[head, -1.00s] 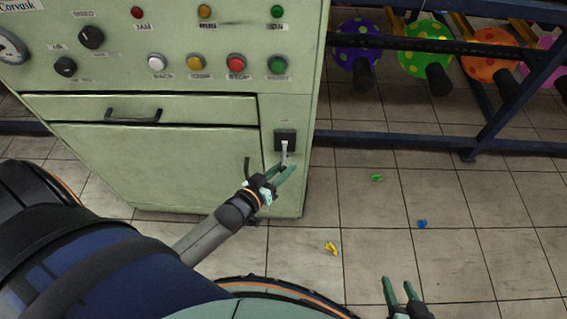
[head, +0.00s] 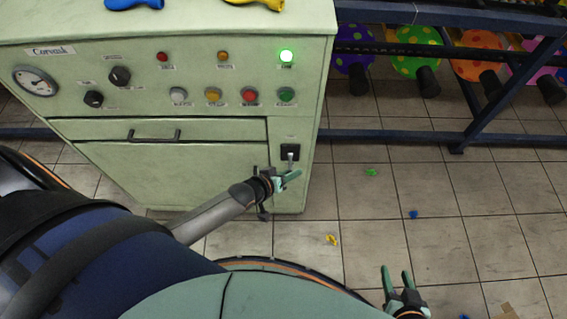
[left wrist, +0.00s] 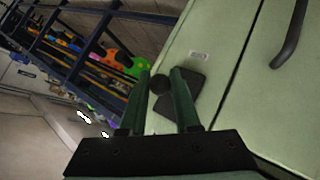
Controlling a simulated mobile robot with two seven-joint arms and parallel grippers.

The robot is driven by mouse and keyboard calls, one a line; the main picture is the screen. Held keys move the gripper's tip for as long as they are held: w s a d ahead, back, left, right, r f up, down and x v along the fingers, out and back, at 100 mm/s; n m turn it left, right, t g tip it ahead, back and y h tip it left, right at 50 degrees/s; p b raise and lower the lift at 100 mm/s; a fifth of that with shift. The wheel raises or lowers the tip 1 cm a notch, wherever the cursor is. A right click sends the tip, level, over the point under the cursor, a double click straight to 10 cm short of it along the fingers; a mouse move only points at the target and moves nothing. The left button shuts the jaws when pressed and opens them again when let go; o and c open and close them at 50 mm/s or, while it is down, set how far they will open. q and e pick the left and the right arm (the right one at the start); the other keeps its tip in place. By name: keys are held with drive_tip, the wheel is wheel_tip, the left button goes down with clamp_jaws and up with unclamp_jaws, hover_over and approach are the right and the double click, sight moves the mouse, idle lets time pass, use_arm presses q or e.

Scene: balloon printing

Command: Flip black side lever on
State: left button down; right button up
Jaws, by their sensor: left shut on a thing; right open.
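The black side lever (head: 290,153) is on the right part of the pale green machine's front (head: 218,170). It has a dark square base and a short grey handle. My left gripper (head: 288,179) is at the lever, just below its base. In the left wrist view, the lever's dark round knob (left wrist: 160,84) sits between the fingertips (left wrist: 162,88), in front of the dark base plate (left wrist: 187,88). The left gripper is shut on it. The green lamp (head: 287,56) at the panel's top right glows. My right gripper (head: 397,281) is open and empty above the floor.
A drawer handle (head: 153,136) sticks out left of the lever. A blue rack (head: 390,138) with colourful balloons (head: 417,55) stands to the right. Small green (head: 372,172), blue (head: 413,214) and yellow (head: 332,240) pieces lie on the tiled floor.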

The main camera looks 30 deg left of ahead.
sight(290, 169)
use_arm(q)
drive_tip(key=shift+w+a+r+n+g+p, duration=0.1)
drive_tip(key=shift+r+n+g+p, duration=0.05)
drive_tip(key=shift+r+g+p, duration=0.3)
drive_tip(key=shift+w+a+r+n+g+p, duration=0.1)
drive_tip(key=shift+r+n+g+p, duration=0.05)
drive_tip(key=shift+r+g+p, duration=0.25)
drive_tip(key=shift+w+r+g+h, duration=0.15)
drive_tip(key=shift+r+g+h, duration=0.1)
drive_tip(key=shift+g+h, duration=0.25)
drive_tip(key=shift+w+r+n+g+p, duration=0.15)
drive_tip(key=shift+r+n+g+p, duration=0.3)
drive_tip(key=shift+g, duration=0.3)
use_arm(e)
drive_tip(key=shift+a+r, duration=0.25)
drive_tip(key=shift+r, duration=0.75)
drive_tip(key=shift+a+r, duration=0.2)
drive_tip(key=shift+r, duration=0.8)
use_arm(q)
drive_tip(key=c, duration=0.6)
unclamp_jaws()
drive_tip(key=shift+c, duration=0.2)
drive_tip(key=shift+a, duration=0.1)
